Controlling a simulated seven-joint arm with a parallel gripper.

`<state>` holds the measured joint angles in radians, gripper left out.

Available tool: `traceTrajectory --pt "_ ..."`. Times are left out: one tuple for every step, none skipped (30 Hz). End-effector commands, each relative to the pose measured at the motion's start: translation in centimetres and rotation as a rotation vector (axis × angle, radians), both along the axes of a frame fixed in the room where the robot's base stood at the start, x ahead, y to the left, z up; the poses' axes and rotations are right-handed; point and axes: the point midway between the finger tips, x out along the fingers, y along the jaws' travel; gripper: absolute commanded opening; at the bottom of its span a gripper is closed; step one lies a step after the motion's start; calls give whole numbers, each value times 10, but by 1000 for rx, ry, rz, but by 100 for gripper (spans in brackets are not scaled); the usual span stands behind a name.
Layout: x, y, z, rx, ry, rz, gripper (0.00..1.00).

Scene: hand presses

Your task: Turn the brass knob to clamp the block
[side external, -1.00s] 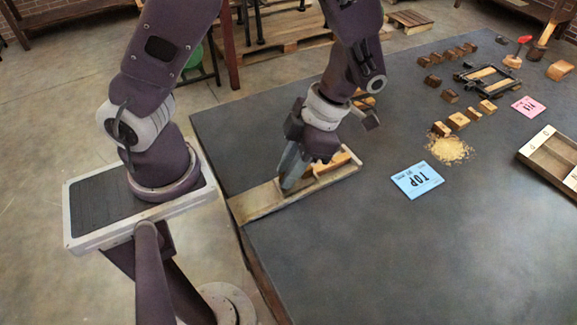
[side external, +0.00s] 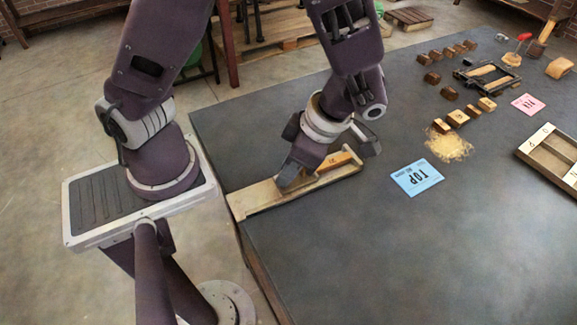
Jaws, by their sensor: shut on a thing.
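A long, pale wooden press (side external: 262,197) lies on the dark table, its left end at the table's edge. An orange-brown wooden block (side external: 335,161) sits in the right part of the press. My gripper (side external: 290,181) is down at the middle of the press, just left of the block, with its fingers shut. The brass knob cannot be made out; the gripper covers the spot where its fingers close, so what it holds is hidden.
A blue card (side external: 417,178) lies right of the press, near a pile of sawdust (side external: 449,145). Several small wooden blocks (side external: 457,118), a black frame (side external: 487,77), a pink card (side external: 528,104) and a wooden tray (side external: 547,150) are farther right. The table's front middle is clear.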

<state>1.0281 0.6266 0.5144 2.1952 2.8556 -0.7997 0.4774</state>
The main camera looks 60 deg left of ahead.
Motion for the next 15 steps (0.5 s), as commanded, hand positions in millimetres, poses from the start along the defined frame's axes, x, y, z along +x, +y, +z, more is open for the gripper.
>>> traceTrajectory --pt "0 0 0 0 1 -1 0" --pt "0 0 0 1 0 -1 0" --pt "0 0 0 1 0 -1 0" --pt "0 0 0 1 0 -1 0" --pt "0 0 0 0 1 -1 0" --pt "0 0 0 0 1 -1 0" --pt "0 0 0 0 1 -1 0" --pt "0 0 0 0 1 -1 0" --pt "0 0 0 1 1 0 0" --pt "0 0 0 1 1 0 0" --pt "0 0 0 1 1 0 26" --pt "0 0 0 1 1 0 34" --pt "0 0 0 0 0 0 40" --pt "0 0 0 0 0 0 42" --pt "0 0 0 0 0 0 42"
